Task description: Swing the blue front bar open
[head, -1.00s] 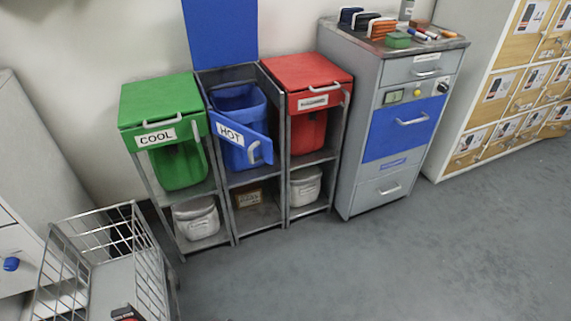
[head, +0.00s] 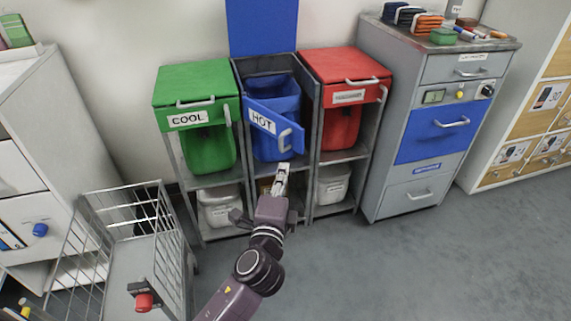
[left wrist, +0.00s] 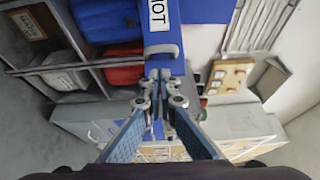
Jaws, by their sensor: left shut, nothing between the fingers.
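The blue front bar (head: 262,118), labelled HOT, sits across the front of the middle bin unit. It is angled outward, its right end swung out from the frame and its left end near the left post. Its grey handle (head: 286,140) is near the right end. My left gripper (head: 284,168) is just below the handle in the head view, shut and empty. In the left wrist view the closed fingertips (left wrist: 158,74) point at the handle (left wrist: 161,51) and the bar (left wrist: 160,22). Whether they touch it I cannot tell. The blue bin (head: 272,98) stands behind the bar under a raised blue lid (head: 262,25).
A green-lidded unit (head: 196,83) labelled COOL stands left, a red-lidded unit (head: 345,65) right. A grey cabinet (head: 400,185) stands further right. A wire cart (head: 75,240) is at the lower left. The floor (head: 400,270) at the lower right is clear.

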